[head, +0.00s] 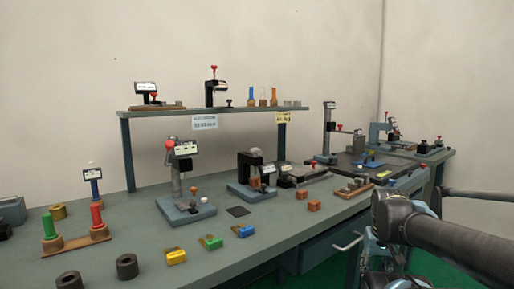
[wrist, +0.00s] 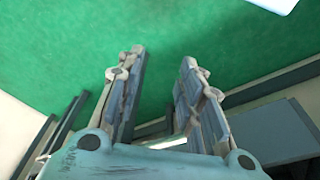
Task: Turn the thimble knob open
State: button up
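I cannot make out for certain which part is the thimble knob. Several small measuring devices stand on the grey-green workbench (head: 140,235) in the head view. One is a stand with a dial head (head: 186,148) on a blue-grey base. To its right is a black device (head: 247,166) with a copper-coloured part, on a similar base. My gripper (wrist: 164,58) is open and empty in the wrist view, its two fingers well apart over the green floor (wrist: 215,40). In the head view my dark arm is at the lower right, off the bench's front edge, away from these devices.
A raised shelf (head: 220,109) with small instruments runs along the back. Yellow (head: 176,257), green (head: 211,242) and blue (head: 245,231) blocks and dark rings (head: 127,266) lie near the front. A drawer handle (head: 348,242) sticks out below the bench.

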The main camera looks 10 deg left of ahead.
jog(key=shift+o, duration=1.1)
notch_tip(320, 180, up, 2)
jog(key=shift+s+a+r, duration=0.1)
jog(key=shift+a, duration=0.05)
jog(key=w+a+r+n, duration=0.1)
jog(key=w+a+r, duration=0.1)
jog(key=w+r, duration=0.35)
jog(key=w+a+r+n, duration=0.1)
jog(key=w+a+r, duration=0.1)
jog(key=r, duration=0.6)
notch_tip(320, 180, up, 34)
jog(key=n+g, duration=0.2)
jog(key=n, duration=0.4)
send_over(256, 149)
jog(key=f, duration=1.7)
jog(key=shift+w+a+f, duration=0.1)
jog(key=shift+w, duration=0.25)
jog(key=c, duration=1.1)
